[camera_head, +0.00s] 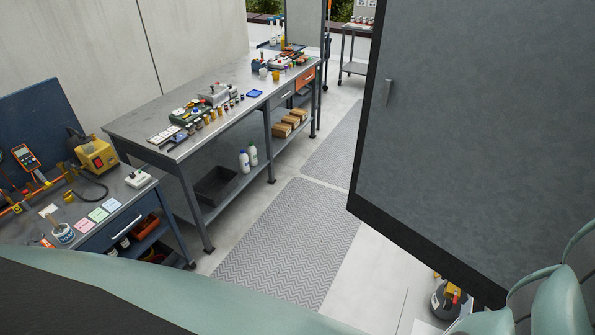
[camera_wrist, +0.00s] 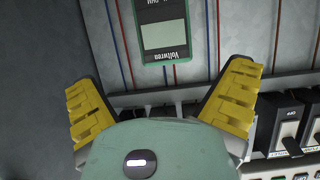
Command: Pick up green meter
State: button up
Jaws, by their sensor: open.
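The green meter (camera_wrist: 177,58) shows at the top of the wrist view, with a dark face, a pale screen and a green rim; its upper end is cut off by the picture edge. It is against a light grey panel with red and blue wires. My gripper (camera_wrist: 163,78) has two yellow fingers spread wide, with nothing between them. The meter lies beyond the fingertips, roughly centred between them, and no contact shows. In the head view I cannot make out the green meter or my gripper; a large grey cabinet door (camera_head: 460,130) fills the right side.
In the wrist view, black switch modules (camera_wrist: 290,125) sit at the lower right. In the head view, a long workbench (camera_head: 140,125) bears many small items, and a blue bench (camera_head: 100,235) holds a yellow device (camera_head: 97,157) and an orange meter (camera_head: 26,156). Floor mats (camera_head: 290,245) lie clear.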

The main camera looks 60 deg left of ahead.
jog(key=shift+w+d+f, duration=0.2)
jog(key=shift+w+d, duration=0.05)
jog(key=shift+d, duration=0.2)
jog(key=shift+w+d+f, duration=0.75)
jog(key=shift+w+d, duration=0.1)
jog(key=shift+d, duration=0.05)
jog(key=shift+x, duration=1.15)
jog(key=c, duration=1.4)
jog(key=shift+r, duration=0.1)
